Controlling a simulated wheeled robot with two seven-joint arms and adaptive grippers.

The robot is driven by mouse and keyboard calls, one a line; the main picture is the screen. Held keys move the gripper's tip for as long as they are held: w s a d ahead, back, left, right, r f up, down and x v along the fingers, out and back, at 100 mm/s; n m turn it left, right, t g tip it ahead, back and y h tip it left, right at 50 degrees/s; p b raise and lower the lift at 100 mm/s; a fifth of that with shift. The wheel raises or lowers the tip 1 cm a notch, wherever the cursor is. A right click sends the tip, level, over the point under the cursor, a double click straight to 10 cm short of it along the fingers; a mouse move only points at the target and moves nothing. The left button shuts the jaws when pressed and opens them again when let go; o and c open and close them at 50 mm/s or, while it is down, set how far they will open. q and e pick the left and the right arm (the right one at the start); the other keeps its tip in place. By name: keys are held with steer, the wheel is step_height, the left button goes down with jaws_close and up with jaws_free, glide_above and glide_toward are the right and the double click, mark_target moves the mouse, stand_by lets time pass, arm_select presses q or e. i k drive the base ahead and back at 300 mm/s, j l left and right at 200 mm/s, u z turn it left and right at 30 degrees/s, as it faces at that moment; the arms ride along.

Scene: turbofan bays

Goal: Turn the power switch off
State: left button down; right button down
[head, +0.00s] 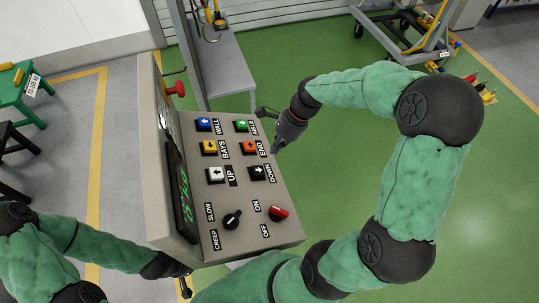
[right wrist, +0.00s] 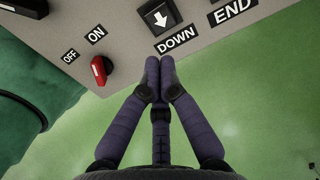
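The power switch is a red rotary knob (head: 278,213) on the lower right of the grey control panel (head: 278,240), beside the ON and OFF labels. It also shows in the right wrist view as a red knob (right wrist: 100,70) left of the fingers, its exact setting hard to read. My right gripper (head: 274,150) is at the panel's right edge near the END label, apart from the knob. In the right wrist view its fingertips (right wrist: 160,64) are together and empty, below the DOWN label. My left gripper (head: 186,286) is low at the panel's lower left, its fingers barely visible.
A black rotary knob (head: 232,219) sits left of the red one, by SLOW and CREEP. A red emergency knob (head: 175,89) projects at the top left. Green floor is open right of the panel.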

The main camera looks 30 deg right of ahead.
mark_target(275, 213)
steer(key=k, duration=1)
